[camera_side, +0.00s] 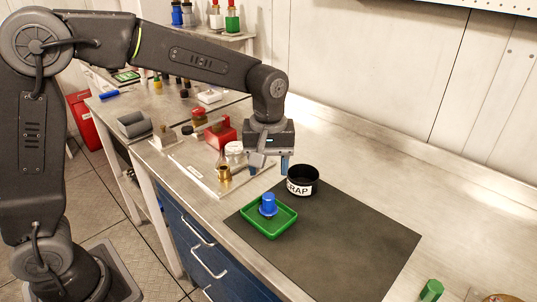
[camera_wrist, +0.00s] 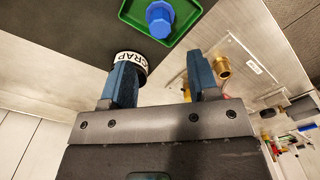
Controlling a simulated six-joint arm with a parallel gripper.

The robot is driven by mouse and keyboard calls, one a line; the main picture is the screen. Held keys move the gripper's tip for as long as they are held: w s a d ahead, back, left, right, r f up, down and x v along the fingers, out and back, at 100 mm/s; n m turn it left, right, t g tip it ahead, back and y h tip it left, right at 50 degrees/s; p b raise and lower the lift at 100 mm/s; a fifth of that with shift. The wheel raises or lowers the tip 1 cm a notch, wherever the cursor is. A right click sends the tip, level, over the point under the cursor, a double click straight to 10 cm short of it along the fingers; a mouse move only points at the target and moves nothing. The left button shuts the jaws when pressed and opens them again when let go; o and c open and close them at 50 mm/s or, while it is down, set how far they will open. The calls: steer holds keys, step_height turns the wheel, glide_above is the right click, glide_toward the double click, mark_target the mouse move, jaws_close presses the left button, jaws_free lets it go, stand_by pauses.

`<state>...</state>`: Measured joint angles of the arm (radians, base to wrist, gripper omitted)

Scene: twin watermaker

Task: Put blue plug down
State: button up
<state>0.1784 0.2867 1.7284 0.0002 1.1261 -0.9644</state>
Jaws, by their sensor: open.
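The blue plug (camera_side: 268,205) stands upright in a shallow green tray (camera_side: 284,226) on a dark mat. In the wrist view the plug (camera_wrist: 160,19) sits in the green tray (camera_wrist: 136,24) at the top, beyond the fingertips. My gripper (camera_side: 270,168) is open and empty. It hangs above the bench, behind the tray and apart from the plug. In the wrist view its two blue-grey fingers (camera_wrist: 160,75) stand apart with nothing between them.
A black cup labelled SCRAP (camera_side: 303,187) stands close to the right of my gripper. A brass fitting (camera_side: 224,173), a flask and a red block (camera_side: 220,134) are on the left. The dark mat (camera_side: 345,235) is clear right of the tray. A green cylinder (camera_side: 432,290) stands front right.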

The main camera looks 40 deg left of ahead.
steer(key=shift+r, duration=1.4)
steer(key=s+a+r+m+t, duration=0.1)
steer(key=s+a+m+t, duration=0.1)
steer(key=s, duration=0.8)
steer(key=s+a+r+m+t, duration=0.2)
steer(key=s+a+m, duration=0.3)
steer(key=s, duration=0.5)
steer(key=shift+a+m+t, duration=0.2)
steer(key=shift+m+t, duration=0.6)
steer(key=shift+m, duration=0.2)
